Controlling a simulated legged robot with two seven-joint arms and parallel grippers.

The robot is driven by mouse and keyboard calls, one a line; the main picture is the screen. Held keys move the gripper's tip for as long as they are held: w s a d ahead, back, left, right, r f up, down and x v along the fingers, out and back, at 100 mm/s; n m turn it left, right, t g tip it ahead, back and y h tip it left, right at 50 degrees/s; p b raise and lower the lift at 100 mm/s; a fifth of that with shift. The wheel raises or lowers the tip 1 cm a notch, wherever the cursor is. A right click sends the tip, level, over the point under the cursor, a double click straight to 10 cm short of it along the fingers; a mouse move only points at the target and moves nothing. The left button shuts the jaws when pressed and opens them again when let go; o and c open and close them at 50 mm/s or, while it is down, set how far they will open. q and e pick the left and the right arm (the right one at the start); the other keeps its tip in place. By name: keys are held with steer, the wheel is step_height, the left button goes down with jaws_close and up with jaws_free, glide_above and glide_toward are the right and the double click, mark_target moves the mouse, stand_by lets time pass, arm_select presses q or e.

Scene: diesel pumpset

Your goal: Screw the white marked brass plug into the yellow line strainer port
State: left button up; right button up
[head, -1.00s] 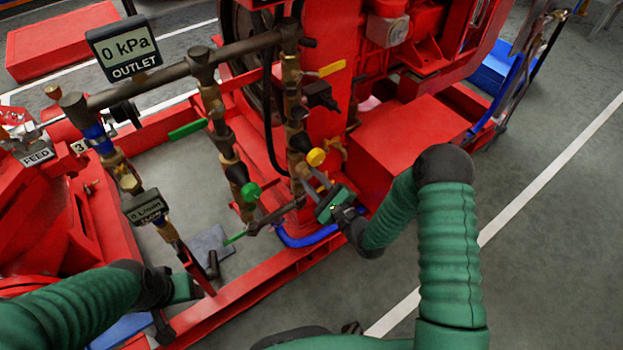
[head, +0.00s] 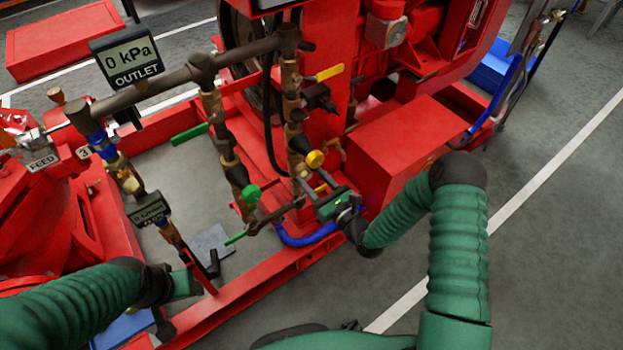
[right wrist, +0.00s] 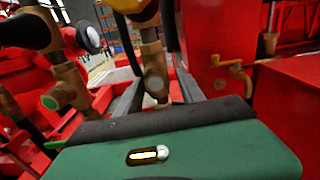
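My right gripper (head: 318,184) is beside the brass pipework in the middle of the head view, below the yellow round cap (head: 315,158). In the right wrist view its two dark fingers (right wrist: 160,86) stand apart. A brass fitting (right wrist: 153,66) with a pale spot at its near end shows between them, with gaps on both sides. I cannot tell whether this is the strainer port or the white marked plug. A white disc (right wrist: 90,39) shows at upper left in the right wrist view. My left gripper (head: 187,283) is low at the left; its fingertips are unclear.
The OUTLET display (head: 132,57) reads 0 kPa. Grey floor is clear at right.

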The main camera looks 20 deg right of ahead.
steer(key=shift+o, duration=0.2)
steer(key=shift+s+a, duration=0.15)
steer(key=shift+a, duration=0.05)
steer(key=shift+s+d, duration=0.1)
steer(key=shift+s, duration=0.15)
steer(key=p+v, duration=0.5)
steer(key=v, duration=1.1)
steer(key=w+d+f+n+g+h, duration=0.15)
steer(key=n+g, duration=0.25)
steer(key=n, duration=0.5)
steer(key=w+d+n+g+h, duration=0.15)
steer(key=n+g, duration=0.25)
steer(key=n, duration=0.4)
steer(key=s+a+r+n+g+h, duration=0.2)
steer(key=s+r+n+g, duration=0.1)
steer(key=s+r+n, duration=0.35)
steer(key=s+a+r+n+g+h, duration=0.1)
steer(key=s+a+r+n+g, duration=0.2)
steer(key=s+r+n, duration=0.35)
step_height(320, 180, up, 31)
steer(key=n+p, duration=0.1)
steer(key=p, duration=3.1)
steer(key=shift+w+f+n+g, duration=0.15)
steer(key=shift+w+n+g, duration=0.15)
steer(key=shift+w, duration=0.1)
